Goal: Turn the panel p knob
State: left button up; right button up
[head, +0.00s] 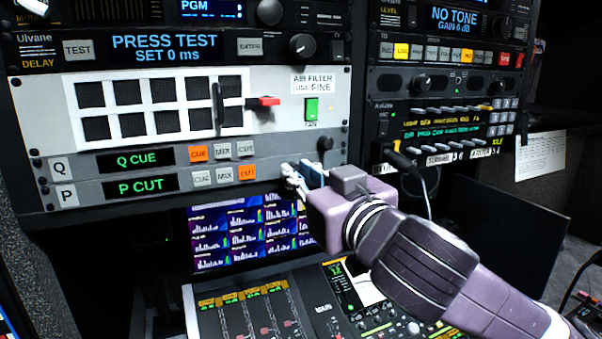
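Panel P (85,196) is the grey rack strip with a "P" label, a green "P CUT" display (140,184), and CUE, MIX and CUT buttons; its CUT button (247,172) is lit orange. My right gripper (300,178) is at the right end of this strip, in front of its face. It hides the place where a knob might sit, so I see no panel P knob. Whether its fingers touch or hold anything cannot be told. My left gripper is not in view.
Panel Q (70,167) lies just above, reading "Q CUE", with a black knob (325,144) at its right end. Above it is the white filter panel (270,85) with a red-tipped handle and a green fan switch (312,109). A screen and mixing desk (250,315) lie below.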

grip_shut()
jog(key=shift+n, duration=0.7)
jog(key=o, duration=0.8)
grip_release()
jog(key=v, duration=0.7)
jog(key=shift+s, duration=0.25)
